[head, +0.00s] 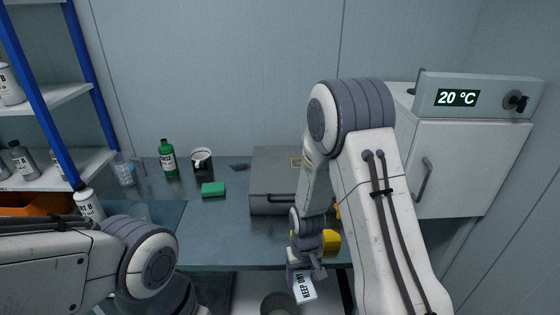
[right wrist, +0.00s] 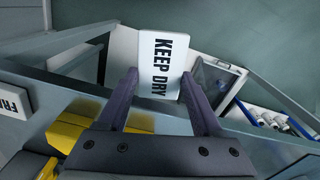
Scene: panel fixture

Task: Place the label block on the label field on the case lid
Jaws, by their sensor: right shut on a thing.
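The label block (head: 305,288) is a white plate with black "KEEP DRY" lettering. It also shows in the right wrist view (right wrist: 161,65), between my gripper's fingers. My right gripper (head: 302,276) is shut on it and holds it in front of the bench's front edge, tilted in the head view. The grey case (head: 268,182) stands on the bench behind the gripper, lid closed. An orange-outlined label field (head: 296,162) shows on its lid, partly hidden by my right arm. Only part of my left arm shows; its gripper is out of view.
A yellow object (head: 331,241) sits near the bench edge beside my right gripper. A green block (head: 213,189), a mug (head: 201,160) and a green bottle (head: 168,158) stand left of the case. Another white lettered block (right wrist: 14,101) shows in the right wrist view. A white cabinet (head: 455,165) stands right.

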